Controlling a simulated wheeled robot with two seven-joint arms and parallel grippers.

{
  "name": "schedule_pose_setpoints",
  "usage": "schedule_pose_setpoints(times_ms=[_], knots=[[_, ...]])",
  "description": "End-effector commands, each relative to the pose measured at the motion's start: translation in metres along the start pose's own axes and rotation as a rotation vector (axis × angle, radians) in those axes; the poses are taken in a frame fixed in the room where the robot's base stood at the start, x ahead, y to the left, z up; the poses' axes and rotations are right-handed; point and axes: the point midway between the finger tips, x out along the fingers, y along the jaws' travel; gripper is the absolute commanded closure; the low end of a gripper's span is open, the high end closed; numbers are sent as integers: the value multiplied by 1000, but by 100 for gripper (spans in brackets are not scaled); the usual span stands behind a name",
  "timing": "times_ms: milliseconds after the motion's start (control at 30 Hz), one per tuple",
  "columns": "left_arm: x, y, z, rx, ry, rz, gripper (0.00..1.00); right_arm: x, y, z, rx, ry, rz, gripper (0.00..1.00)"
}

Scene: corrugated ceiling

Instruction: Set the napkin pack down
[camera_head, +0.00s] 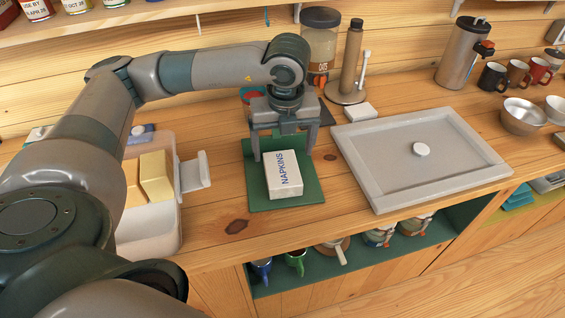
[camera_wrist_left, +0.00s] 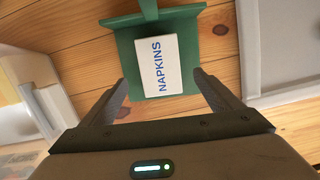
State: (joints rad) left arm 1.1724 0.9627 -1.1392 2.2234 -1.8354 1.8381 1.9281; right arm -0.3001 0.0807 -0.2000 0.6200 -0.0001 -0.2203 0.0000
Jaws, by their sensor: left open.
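The napkin pack (camera_head: 283,175) is a white box with blue "NAPKINS" lettering. It lies flat on the green holder (camera_head: 312,190), which stands on the wooden counter. In the left wrist view the pack (camera_wrist_left: 159,66) lies on the green holder (camera_wrist_left: 124,42), beyond my fingertips. My left gripper (camera_head: 285,150) is above the back of the holder, fingers pointing down and spread. In the left wrist view the gripper (camera_wrist_left: 160,88) is open, with one finger at each side and a gap beside the pack. My right gripper is not in view.
A white container (camera_head: 150,240) with yellow blocks (camera_head: 156,178) stands left. A brown bottle (camera_head: 352,60) and a lidded jar (camera_head: 320,45) stand behind. Cups and bowls (camera_head: 522,116) are at far right.

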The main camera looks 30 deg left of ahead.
Motion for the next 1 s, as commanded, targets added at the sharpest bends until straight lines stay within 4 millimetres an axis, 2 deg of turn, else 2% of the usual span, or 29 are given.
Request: schedule_pose_setpoints(times_ms=[133,300,1000], knots=[[-18,-1,0,1,-2,-3,15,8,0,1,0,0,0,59],[-28,0,0,0,-1,0,15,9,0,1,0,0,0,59],[-29,0,0,0,0,0,15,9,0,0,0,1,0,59]])
